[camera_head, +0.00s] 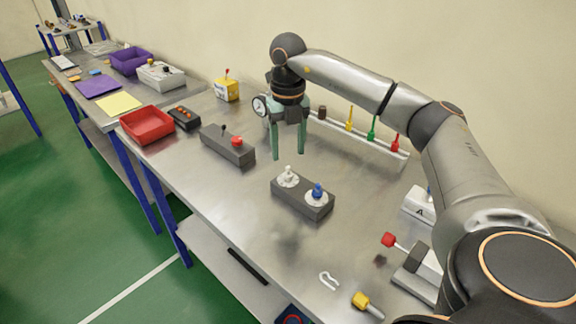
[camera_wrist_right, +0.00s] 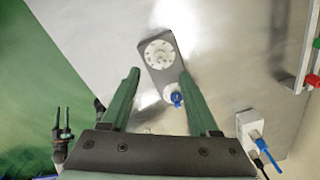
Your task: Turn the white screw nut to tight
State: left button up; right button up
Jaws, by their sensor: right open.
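The white screw nut (camera_head: 288,176) sits on the far end of a dark grey block on the metal table. It shows from above in the right wrist view (camera_wrist_right: 159,54) as a round white disc with a raised centre. A blue nut (camera_head: 317,194) on a white disc is at the block's other end. My right gripper (camera_head: 289,155) points down above the white nut, open, its green fingers apart and empty. In the wrist view the nut lies just beyond its fingertips. What looks like my left gripper (camera_wrist_right: 62,112) shows small at the left of that view, two fingers apart.
A grey block with a red knob (camera_head: 236,142) and a red bin (camera_head: 147,125) stand to the left. A rail with coloured pegs (camera_head: 372,140) runs behind. A white box marked A (camera_head: 419,204) is at right. The table around the nut block is clear.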

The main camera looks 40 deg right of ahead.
aim_at(288, 167)
notch_tip(288, 167, down, 6)
jog(key=shift+f, duration=0.1)
jog(key=shift+c, duration=0.2)
grip_shut()
dwell(0.4)
